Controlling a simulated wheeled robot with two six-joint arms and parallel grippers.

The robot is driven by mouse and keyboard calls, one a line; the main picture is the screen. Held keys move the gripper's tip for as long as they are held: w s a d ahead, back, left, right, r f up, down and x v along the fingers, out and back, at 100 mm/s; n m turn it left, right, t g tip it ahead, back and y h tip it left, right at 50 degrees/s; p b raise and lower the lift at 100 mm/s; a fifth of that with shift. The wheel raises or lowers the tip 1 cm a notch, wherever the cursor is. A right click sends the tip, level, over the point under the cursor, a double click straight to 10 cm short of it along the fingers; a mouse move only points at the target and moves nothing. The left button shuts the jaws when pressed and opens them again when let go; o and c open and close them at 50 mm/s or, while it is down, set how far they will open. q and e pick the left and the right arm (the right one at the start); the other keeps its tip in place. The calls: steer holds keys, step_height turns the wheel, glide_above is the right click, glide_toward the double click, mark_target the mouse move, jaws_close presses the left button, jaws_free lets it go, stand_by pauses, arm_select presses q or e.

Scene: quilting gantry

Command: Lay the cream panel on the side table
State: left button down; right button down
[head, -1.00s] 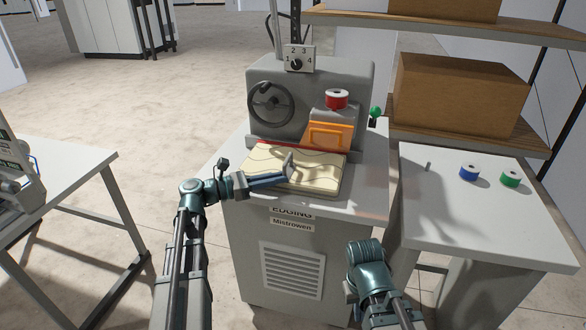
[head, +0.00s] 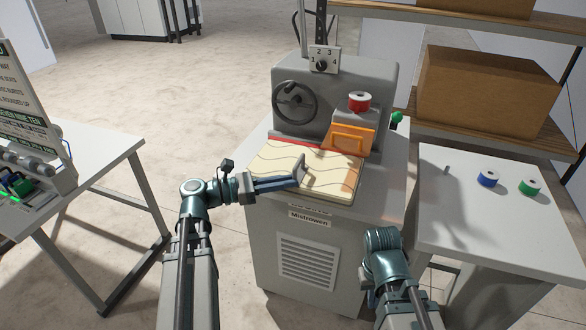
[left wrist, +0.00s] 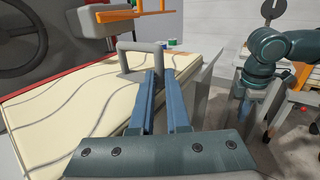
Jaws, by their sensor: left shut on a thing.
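The cream panel (head: 285,163) has wavy lines and lies at the front of the edging machine (head: 385,85). Its grey upright handle (head: 301,171) shows near its front. My left gripper (head: 297,181) reaches in from the left and is shut on this handle. The left wrist view shows the blue fingers (left wrist: 160,82) at the grey handle (left wrist: 125,58), over the cream panel (left wrist: 70,105). Whether the panel touches the surface under it I cannot tell. My right arm is at the lower right; its fingertips are hidden in the head view.
A grey table (head: 470,225) stands at the right with blue (head: 488,178) and green (head: 530,187) spools at its back; its front is clear. A white table (head: 105,170) with a sign stands at the left. Shelves with cardboard boxes (head: 480,92) are behind.

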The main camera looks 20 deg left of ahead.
arm_select(q)
steer(key=s+r, duration=0.1)
steer(key=s+r+p, duration=0.1)
steer(key=s, duration=0.1)
steer(key=s+p, duration=0.1)
steer(key=s, duration=0.1)
steer(key=shift+s+a+r, duration=0.1)
steer(key=shift+r, duration=0.3)
